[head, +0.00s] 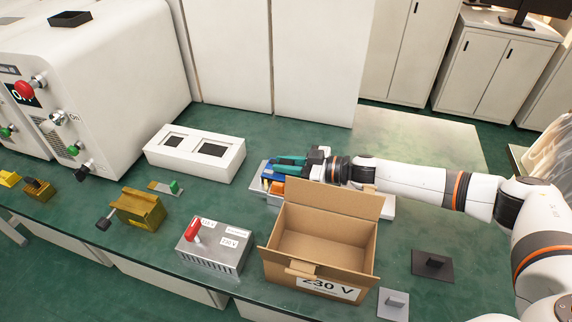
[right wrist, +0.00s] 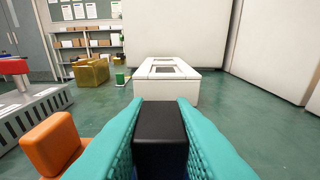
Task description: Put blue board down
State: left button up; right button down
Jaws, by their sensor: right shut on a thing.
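My right gripper (head: 276,162) reaches in from the right with its teal fingers pointing left, behind the cardboard box. Its fingers are shut on a black block (right wrist: 160,130), which seems to be the grip of the blue board. A strip of the blue board (head: 268,176) shows just under the fingers, above or on a light grey piece; I cannot tell whether it touches. The rest of it is hidden by the gripper. An orange block (head: 277,186) is close beside it and also shows at the left in the right wrist view (right wrist: 50,143). My left gripper is not in view.
An open cardboard box (head: 330,238) marked 230 V stands in front of the gripper. A metal unit with a red lever (head: 214,246) is left of it. A white block with two dark openings (head: 195,153) lies behind left. A black plate (head: 433,265) lies right.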

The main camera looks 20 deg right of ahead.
jog(key=shift+f, duration=0.6)
dwell(0.6)
jog(key=c, duration=1.2)
grip_release()
jog(key=shift+o, duration=0.2)
jog(key=v, duration=1.2)
jog(key=shift+b, duration=0.3)
